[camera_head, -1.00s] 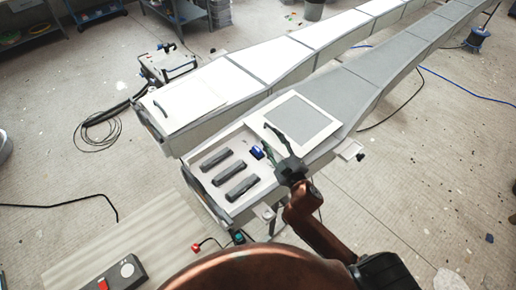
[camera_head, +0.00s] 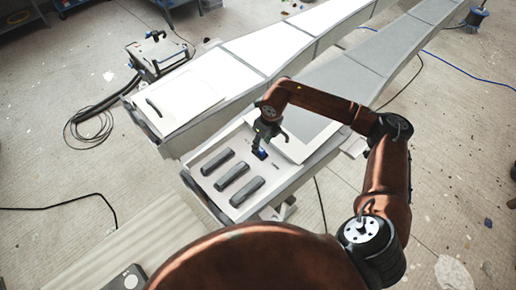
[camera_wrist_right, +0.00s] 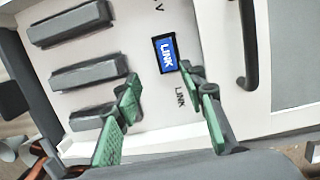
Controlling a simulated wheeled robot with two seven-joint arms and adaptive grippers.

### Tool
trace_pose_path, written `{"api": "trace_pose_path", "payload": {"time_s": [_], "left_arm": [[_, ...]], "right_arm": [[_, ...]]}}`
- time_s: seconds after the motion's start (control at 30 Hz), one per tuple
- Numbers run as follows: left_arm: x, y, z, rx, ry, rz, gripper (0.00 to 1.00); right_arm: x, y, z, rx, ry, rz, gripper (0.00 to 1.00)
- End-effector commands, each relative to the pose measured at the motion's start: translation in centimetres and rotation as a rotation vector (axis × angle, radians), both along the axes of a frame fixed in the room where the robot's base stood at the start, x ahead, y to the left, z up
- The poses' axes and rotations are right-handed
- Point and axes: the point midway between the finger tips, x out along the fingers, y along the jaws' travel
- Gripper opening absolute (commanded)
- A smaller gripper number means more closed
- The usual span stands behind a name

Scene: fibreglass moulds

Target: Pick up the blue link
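The blue link is a small blue block with a dark edge and white "LINK" lettering. It lies on the white panel of the near mould, in the head view (camera_head: 261,154) and in the right wrist view (camera_wrist_right: 167,53). My right gripper (camera_head: 264,146) points down just above it, partly covering it in the head view. In the right wrist view the green fingers of my right gripper (camera_wrist_right: 158,78) are apart with nothing between them, and the link lies just beyond the fingertips. My left gripper is not in view.
Several dark grey bars (camera_head: 232,175) lie beside the link on the panel. A dark curved handle (camera_wrist_right: 248,45) stands right of the link in the wrist view. A second long white mould (camera_head: 190,85) runs alongside. A machine with a hose (camera_head: 156,53) stands behind.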

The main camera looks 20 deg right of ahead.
Motion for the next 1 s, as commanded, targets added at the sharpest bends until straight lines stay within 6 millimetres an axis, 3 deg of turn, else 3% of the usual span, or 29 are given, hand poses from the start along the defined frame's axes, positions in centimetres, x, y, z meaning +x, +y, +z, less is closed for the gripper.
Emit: {"api": "trace_pose_path", "payload": {"time_s": [0.13, 0.63, 1.0], "left_arm": [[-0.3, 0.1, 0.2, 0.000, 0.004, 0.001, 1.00], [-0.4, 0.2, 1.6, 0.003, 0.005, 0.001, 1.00], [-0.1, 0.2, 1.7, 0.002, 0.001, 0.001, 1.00]], "right_arm": [[0.1, -1.3, -0.9, -0.034, 0.007, -0.016, 0.38], [2.0, -0.4, -6.7, -0.029, 0.006, -0.013, 0.38], [2.1, -0.3, -7.4, -0.029, 0.005, -0.010, 0.34]]}}
